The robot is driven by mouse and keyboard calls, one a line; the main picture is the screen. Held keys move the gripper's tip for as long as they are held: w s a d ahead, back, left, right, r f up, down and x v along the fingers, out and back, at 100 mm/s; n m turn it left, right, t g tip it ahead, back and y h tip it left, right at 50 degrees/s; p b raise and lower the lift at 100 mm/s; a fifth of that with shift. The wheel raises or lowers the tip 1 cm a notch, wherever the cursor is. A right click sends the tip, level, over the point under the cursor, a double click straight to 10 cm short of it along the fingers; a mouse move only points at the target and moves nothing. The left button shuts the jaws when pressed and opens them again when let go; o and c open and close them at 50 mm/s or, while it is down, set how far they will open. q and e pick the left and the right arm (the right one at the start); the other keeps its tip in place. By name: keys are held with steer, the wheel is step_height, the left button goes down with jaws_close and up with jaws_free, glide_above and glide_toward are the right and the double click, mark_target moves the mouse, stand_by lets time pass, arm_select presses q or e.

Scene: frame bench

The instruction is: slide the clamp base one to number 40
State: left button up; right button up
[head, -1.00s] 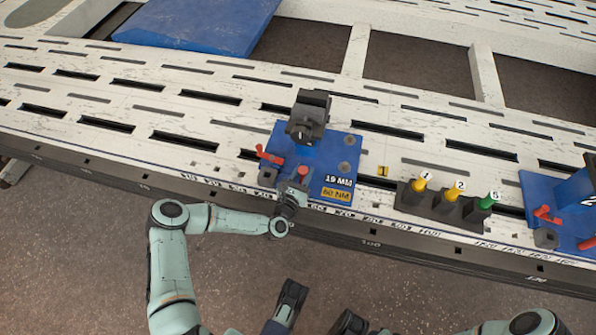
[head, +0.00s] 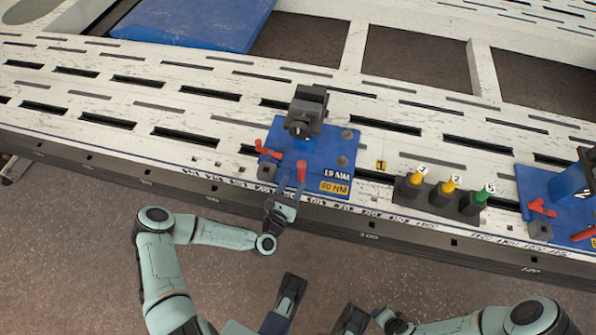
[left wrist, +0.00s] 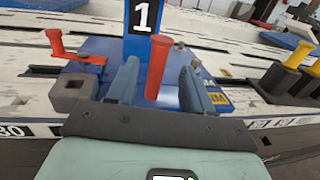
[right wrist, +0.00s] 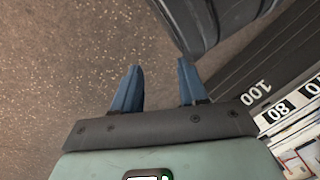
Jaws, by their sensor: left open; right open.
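Clamp base one (head: 318,165) is a blue plate on the slotted white bench, with a dark clamp (head: 307,108) on its post. The post bears a "1" (left wrist: 144,15) in the left wrist view. My left gripper (head: 285,205) is open at the front edge. In the left wrist view the right red handle (left wrist: 157,66) shows between its fingers; I cannot tell whether they touch. My right gripper (right wrist: 155,85) is open and empty over the floor. Scale numbers by the base are too small to read.
A block with one green and two yellow pegs (head: 440,196) stands right of the base. Another blue clamp base (head: 535,190) stands further right. A blue slab (head: 195,22) lies at the back left. The bench left of the base is clear. The front rail (head: 368,237) shows "100".

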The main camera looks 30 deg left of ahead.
arm_select(q)
steer(key=s, duration=0.5)
steer(key=shift+s+d+p, duration=0.25)
steer(key=shift+p, duration=0.1)
arm_select(e)
steer(key=shift+w+a+r+t, duration=0.15)
steer(key=shift+w+r+t, duration=0.15)
steer(key=shift+w+r, duration=0.65)
